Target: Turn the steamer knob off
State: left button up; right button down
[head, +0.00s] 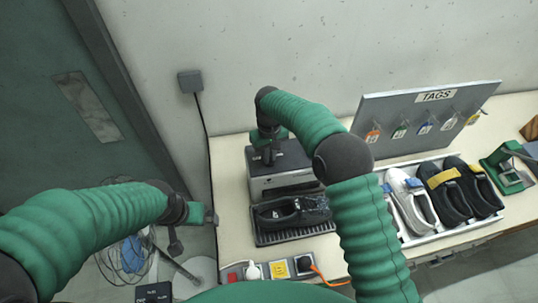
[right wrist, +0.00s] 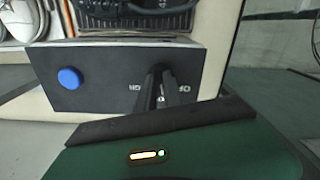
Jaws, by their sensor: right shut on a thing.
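The steamer (head: 290,182) is a grey box with a dark top at the back left of the bench. In the right wrist view its dark panel (right wrist: 110,88) carries a round blue button (right wrist: 69,78) and white lettering beside my fingers, partly covered. My right gripper (head: 268,152) reaches down onto the steamer's top. In the right wrist view its two dark fingers (right wrist: 159,92) are close together at the lettering, shut on the knob, which they hide. The knob's setting cannot be read. My left gripper (head: 208,214) is left of the bench, away from the steamer; its jaws are too small to judge.
A dark shoe (head: 292,212) sits on the ribbed tray (head: 265,238) before the steamer. A white tray (head: 412,240) of shoes and a TAGS board (head: 400,125) stand to the right. A power strip (head: 322,259) lies at the bench front.

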jog(key=n, duration=0.4)
jog(key=shift+f+n, duration=0.1)
jog(key=shift+n, duration=0.2)
jog(key=n, duration=0.4)
jog(key=shift+d, duration=0.15)
jog(key=shift+n, duration=0.3)
jog(key=c, duration=1.5)
grip_release()
jog(key=shift+w, duration=0.1)
